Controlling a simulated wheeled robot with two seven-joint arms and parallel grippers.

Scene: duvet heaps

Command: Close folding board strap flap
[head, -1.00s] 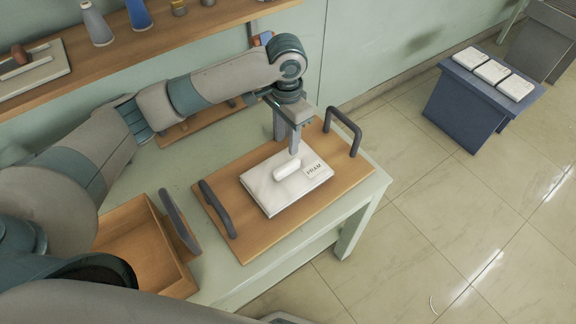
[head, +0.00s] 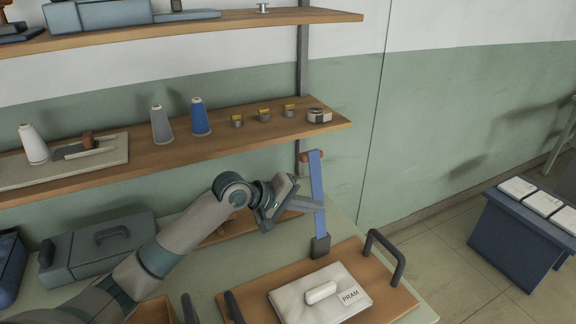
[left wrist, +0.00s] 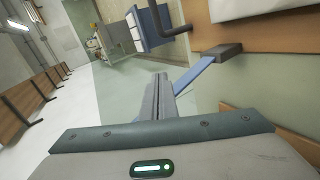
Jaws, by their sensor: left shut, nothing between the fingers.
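The blue strap flap (head: 317,185) stands upright at the back edge of the wooden board (head: 378,300), with a dark grey block (head: 320,247) at its lower end. A folded white pad (head: 340,299) with a white roll and a PRAM label lies on the board. My left gripper (head: 318,207) is shut and empty, its fingertips at the strap's middle; I cannot tell whether they touch. In the left wrist view the closed fingers (left wrist: 160,90) point toward the strap (left wrist: 193,75) and its grey block (left wrist: 222,51). My right gripper is not in view.
Dark handles (head: 385,255) stand at the board's ends. A wooden shelf (head: 190,142) with thread cones runs behind, above the arm. A grey toolbox (head: 98,252) stands at left. A blue stand (head: 515,240) with white packs is at right.

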